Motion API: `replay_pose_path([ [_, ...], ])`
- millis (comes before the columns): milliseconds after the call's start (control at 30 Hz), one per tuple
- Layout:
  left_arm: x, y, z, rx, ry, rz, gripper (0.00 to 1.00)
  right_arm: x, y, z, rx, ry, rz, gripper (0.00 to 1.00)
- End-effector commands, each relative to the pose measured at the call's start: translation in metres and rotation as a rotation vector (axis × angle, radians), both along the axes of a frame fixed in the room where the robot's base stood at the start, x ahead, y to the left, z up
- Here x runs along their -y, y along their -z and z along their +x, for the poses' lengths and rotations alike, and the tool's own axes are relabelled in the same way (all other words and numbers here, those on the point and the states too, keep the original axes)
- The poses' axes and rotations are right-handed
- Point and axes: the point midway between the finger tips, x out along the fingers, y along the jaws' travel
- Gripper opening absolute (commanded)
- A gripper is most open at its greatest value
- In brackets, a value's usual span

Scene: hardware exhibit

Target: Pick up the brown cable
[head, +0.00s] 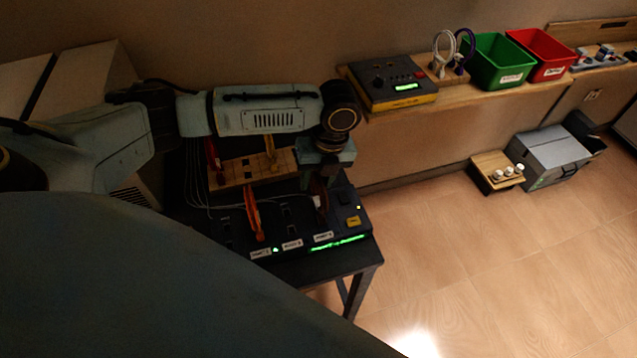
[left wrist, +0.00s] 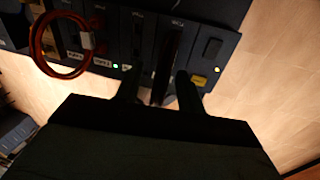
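The brown cable (head: 321,205) is a dark loop standing in the right part of the black device panel (head: 340,225), and my left gripper partly covers it. In the left wrist view the cable (left wrist: 162,82) appears edge-on as a dark upright strip between the two fingers. My left gripper (head: 322,178) points down over the cable. In the left wrist view its fingers (left wrist: 157,86) are apart, with a gap visible on each side of the cable. My right gripper is in neither view.
An orange-red cable (head: 253,212) stands in the panel to the left, also seen as a loop (left wrist: 42,45) in the wrist view. A wooden rack (head: 240,172) behind holds a red and a yellow cable. Green (head: 498,62) and red (head: 541,52) bins stand on the shelf.

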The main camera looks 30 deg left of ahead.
Motion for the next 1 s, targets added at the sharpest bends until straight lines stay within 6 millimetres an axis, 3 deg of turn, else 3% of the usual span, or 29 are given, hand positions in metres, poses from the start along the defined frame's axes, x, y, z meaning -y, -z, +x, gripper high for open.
replay_pose_path([
  [33, 0.000, 0.000, 0.000, 0.000, 0.000, 0.000, 0.37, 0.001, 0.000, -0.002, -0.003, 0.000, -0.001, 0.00],
  [333, 0.000, -0.001, 0.000, 0.000, 0.000, 0.000, 0.00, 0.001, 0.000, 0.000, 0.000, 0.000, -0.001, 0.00],
  [767, 0.000, -0.005, 0.001, 0.002, 0.000, -0.001, 0.00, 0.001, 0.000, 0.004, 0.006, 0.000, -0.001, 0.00],
  [1000, 0.001, -0.047, 0.001, 0.005, 0.000, -0.002, 0.00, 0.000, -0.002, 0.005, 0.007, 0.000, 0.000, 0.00],
])
